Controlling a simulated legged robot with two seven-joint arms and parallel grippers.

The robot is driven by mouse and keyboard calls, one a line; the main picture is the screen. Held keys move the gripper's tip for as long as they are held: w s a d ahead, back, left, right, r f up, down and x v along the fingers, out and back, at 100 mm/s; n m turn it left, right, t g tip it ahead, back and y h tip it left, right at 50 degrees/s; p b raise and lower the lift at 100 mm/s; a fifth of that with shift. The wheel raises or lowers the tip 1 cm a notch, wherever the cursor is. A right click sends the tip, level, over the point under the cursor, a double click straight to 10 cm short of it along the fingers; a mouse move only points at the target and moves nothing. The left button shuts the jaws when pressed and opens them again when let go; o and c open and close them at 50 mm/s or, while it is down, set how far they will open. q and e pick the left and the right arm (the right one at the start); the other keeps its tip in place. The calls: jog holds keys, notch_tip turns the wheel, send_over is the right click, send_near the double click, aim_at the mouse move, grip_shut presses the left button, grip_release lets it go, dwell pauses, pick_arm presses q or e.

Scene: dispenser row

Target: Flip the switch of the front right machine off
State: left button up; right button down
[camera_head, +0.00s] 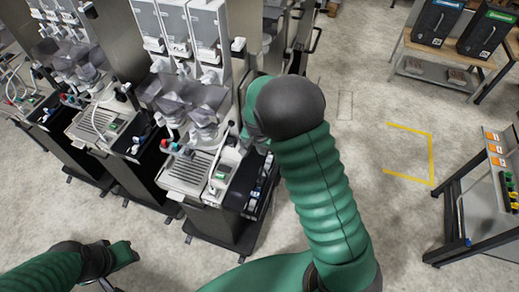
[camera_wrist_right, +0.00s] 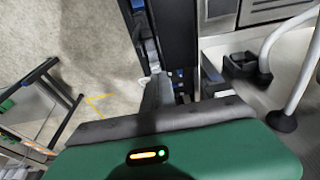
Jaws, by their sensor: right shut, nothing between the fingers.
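The front right machine (camera_head: 190,175) stands nearest in the row, with a slatted drip tray, a small green-screened panel (camera_head: 221,173) and a dark side with blue parts. My right arm reaches over to its right side. My right gripper (camera_head: 262,146) is mostly hidden behind my wrist there. In the right wrist view the grey fingers (camera_wrist_right: 158,92) are shut and empty, close beside the machine's dark side panel (camera_wrist_right: 172,35). I cannot make out the switch or its position, nor whether the fingers touch it. My left gripper (camera_head: 124,262) hangs low at the left, away from the machine; its jaws are unclear.
More machines (camera_head: 45,105) stand in the row to the left and behind. A rack with orange labels (camera_head: 490,190) stands at the right. A table (camera_head: 440,65) with dark bins is at the back right. Open floor with yellow marking lies between.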

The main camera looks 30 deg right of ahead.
jog(key=shift+s+b+v, duration=0.15)
jog(key=shift+s+v, duration=0.05)
jog(key=shift+v, duration=0.8)
jog(key=shift+s+b+v, duration=0.15)
jog(key=shift+s+v, duration=0.05)
jog(key=shift+v, duration=0.85)
